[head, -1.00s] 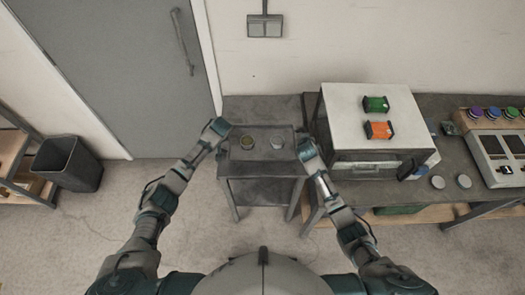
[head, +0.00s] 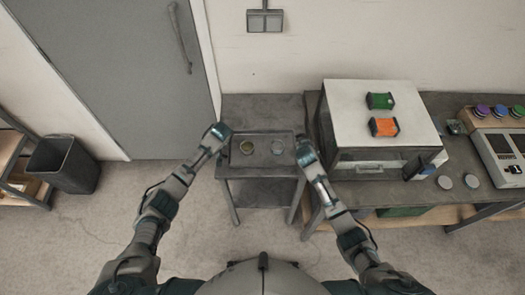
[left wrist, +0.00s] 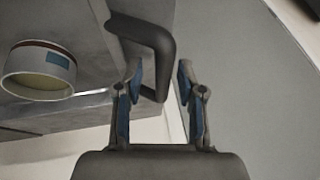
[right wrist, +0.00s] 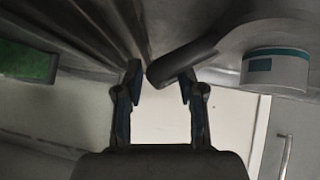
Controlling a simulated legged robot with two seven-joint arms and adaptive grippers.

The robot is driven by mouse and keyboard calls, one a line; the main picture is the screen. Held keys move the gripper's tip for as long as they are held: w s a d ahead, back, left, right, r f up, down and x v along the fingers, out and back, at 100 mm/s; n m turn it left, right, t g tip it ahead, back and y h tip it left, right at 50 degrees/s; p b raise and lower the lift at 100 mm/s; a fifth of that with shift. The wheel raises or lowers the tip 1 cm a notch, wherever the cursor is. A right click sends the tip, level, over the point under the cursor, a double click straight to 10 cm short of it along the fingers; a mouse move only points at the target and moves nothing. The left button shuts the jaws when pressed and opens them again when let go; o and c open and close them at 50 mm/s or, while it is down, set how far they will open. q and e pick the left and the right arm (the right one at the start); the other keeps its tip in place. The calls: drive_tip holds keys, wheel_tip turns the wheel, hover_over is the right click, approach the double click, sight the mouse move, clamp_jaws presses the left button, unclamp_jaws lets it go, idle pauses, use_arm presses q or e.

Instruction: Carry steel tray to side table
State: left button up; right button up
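The dark steel tray (head: 262,162) is at the near part of the small grey table (head: 262,104), with two round containers on it. My left gripper (head: 221,131) is at the tray's left side, and my right gripper (head: 304,148) is at its right. In the left wrist view, the dark bar handle (left wrist: 150,38) reaches down between the open fingers (left wrist: 160,72). In the right wrist view, the handle's rounded end (right wrist: 184,60) lies between the open fingers (right wrist: 160,72). Neither pair is closed on the handle. Contact between tray and table is hidden.
A white-topped box (head: 350,105) with a green block (head: 379,101) and an orange block (head: 384,127) stands on the workbench close to my right arm. A bin (head: 62,165) and a shelf stand at left. The floor between bin and table is clear.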

use_arm(q)
drive_tip(key=shift+r, duration=0.1)
use_arm(e)
drive_tip(key=shift+d, duration=0.1)
drive_tip(key=shift+s, duration=0.1)
use_arm(q)
drive_tip(key=v, duration=1.1)
drive_tip(key=shift+s+r, duration=0.2)
drive_tip(key=shift+r, duration=0.05)
use_arm(e)
drive_tip(key=v, duration=1.1)
drive_tip(key=shift+s+r, duration=0.25)
use_arm(q)
drive_tip(key=shift+d, duration=0.15)
